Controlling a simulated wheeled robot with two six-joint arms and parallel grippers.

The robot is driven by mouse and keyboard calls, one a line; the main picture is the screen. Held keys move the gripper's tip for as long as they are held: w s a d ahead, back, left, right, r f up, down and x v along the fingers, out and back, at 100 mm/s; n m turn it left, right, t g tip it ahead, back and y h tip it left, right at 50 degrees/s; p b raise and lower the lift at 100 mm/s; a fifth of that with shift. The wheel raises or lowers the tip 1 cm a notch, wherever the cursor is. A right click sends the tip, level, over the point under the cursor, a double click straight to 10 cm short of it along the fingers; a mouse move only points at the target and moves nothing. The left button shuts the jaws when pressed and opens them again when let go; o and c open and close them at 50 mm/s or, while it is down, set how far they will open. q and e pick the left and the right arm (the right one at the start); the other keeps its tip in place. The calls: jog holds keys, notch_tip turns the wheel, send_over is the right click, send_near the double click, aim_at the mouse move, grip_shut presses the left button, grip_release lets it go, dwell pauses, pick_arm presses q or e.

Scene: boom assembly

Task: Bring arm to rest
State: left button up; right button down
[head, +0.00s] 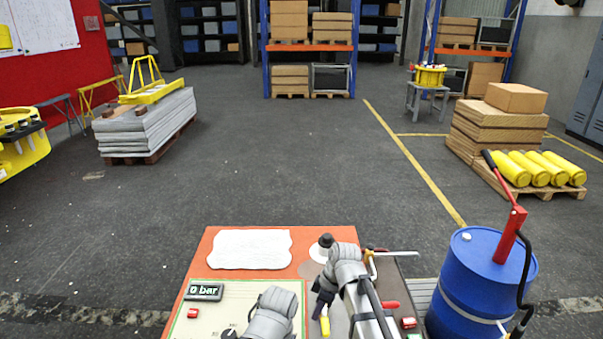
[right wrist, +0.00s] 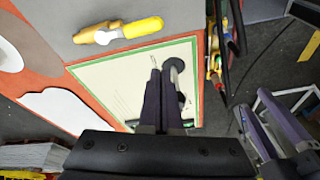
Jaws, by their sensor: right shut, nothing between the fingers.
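My right arm reaches over the orange-edged worktable (head: 210,245) at the front. My right gripper (head: 322,303) points down in the head view, above the grey right part of the table beside a yellow-handled tool (head: 325,326). In the right wrist view its two dark purple fingers (right wrist: 152,75) are together with nothing between them, over the cream, green-bordered panel (right wrist: 110,75). My left arm is low in the head view over the same panel (head: 285,295); its fingers are mostly hidden there. Purple finger-like parts also show at the right of the right wrist view.
A display reading "0 bar" (head: 204,291) and a white sheet (head: 250,249) lie on the table. A blue barrel (head: 470,280) with a red-handled pump (head: 510,235) stands close at right. Pallets and shelves stand farther back; the floor between is clear.

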jog(key=s+m+h, duration=0.4)
jog(key=s+m, duration=0.6)
jog(key=s, duration=0.4)
jog(key=shift+s+d+f+g, duration=0.3)
jog(key=shift+s+g, duration=0.1)
